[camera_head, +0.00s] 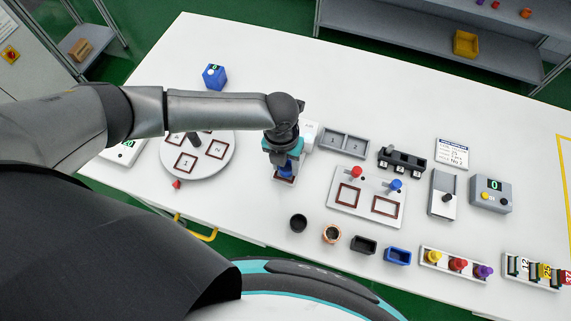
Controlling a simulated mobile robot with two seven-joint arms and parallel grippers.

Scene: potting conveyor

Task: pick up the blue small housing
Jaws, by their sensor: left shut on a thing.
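Another blue open rectangular box (397,256) stands at the front of the table, beside a black one (363,244). My right gripper is not in view.
The grey turntable (211,164) has numbered squares. A plate with red and blue knobs (365,197), a two-slot grey tray (343,143) and a grey control box (490,194) lie to the right.

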